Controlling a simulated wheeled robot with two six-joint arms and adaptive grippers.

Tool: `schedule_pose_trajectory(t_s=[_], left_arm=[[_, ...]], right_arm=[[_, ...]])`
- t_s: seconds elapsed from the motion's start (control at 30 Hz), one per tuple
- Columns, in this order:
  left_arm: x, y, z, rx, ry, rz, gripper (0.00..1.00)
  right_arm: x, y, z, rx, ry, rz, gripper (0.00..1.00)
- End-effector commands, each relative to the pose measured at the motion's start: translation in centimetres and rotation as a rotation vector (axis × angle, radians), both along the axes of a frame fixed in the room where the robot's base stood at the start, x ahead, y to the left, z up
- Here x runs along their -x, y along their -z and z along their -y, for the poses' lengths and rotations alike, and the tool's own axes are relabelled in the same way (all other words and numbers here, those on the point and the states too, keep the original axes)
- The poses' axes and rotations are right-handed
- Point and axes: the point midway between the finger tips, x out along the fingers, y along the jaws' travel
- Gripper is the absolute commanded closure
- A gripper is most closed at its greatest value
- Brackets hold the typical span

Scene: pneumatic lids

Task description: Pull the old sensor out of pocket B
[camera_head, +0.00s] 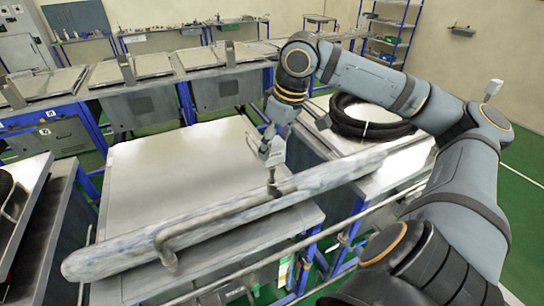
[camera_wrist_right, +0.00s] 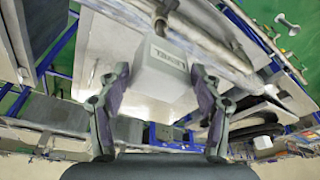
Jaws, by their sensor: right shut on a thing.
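My right gripper (camera_head: 271,145) reaches down from the right arm over the far right part of a grey bench lid (camera_head: 180,175). It is shut on a small pale grey block (camera_head: 275,154), which I take to be the sensor. In the right wrist view, the block (camera_wrist_right: 165,75) sits between both fingers of the gripper (camera_wrist_right: 160,72) and bears dark lettering that I cannot read surely. In the head view, it appears just above the long bar; I cannot tell whether they touch. Pocket B cannot be made out. My left gripper is not in view.
A long, worn grey bar (camera_head: 220,215) with a bent handle (camera_head: 165,240) lies across the front of the lid. A coil of black hose (camera_head: 365,122) lies on the bench to the right. More lidded benches (camera_head: 130,68) stand behind. The lid's middle is clear.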

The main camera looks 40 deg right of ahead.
Motion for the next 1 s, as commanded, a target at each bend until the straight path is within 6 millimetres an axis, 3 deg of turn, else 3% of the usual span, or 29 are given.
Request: schedule_pose_trajectory(t_s=[0.33,1.0], left_arm=[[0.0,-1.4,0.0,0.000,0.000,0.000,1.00],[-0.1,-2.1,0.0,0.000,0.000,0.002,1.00]], right_arm=[[0.0,-1.4,0.0,0.000,0.000,0.001,0.67],[0.0,-3.6,0.1,0.001,0.000,-0.002,0.67]])
